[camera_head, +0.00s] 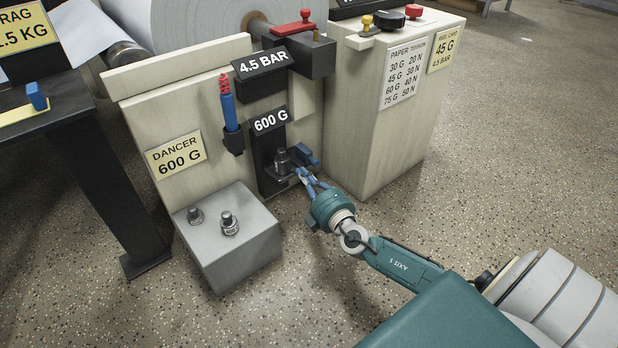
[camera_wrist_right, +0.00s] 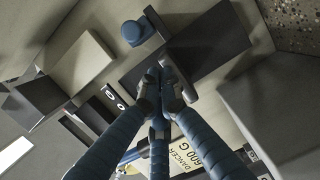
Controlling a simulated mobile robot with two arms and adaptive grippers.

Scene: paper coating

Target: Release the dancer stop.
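A small blue block-shaped handle (camera_head: 306,155) sits on the lower front of the cream machine, just right of a black panel; I take it for the dancer stop. In the right wrist view a blue knob (camera_wrist_right: 137,32) beside a dark bar shows past the fingertips. My right gripper (camera_head: 299,172) is just below the blue handle, close to the panel. Its blue fingers (camera_wrist_right: 163,78) come together at the tips and look shut, with nothing clearly held. Whether they touch the handle I cannot tell. My left gripper is out of view.
A dark weight (camera_head: 282,160) stands on the black panel's ledge beneath the "600 G" label (camera_head: 270,122). Two weights stand on a grey block (camera_head: 240,262). A blue tool with a red coil (camera_head: 230,110) hangs left. A cream cabinet (camera_head: 372,150) stands right. Open floor lies in front.

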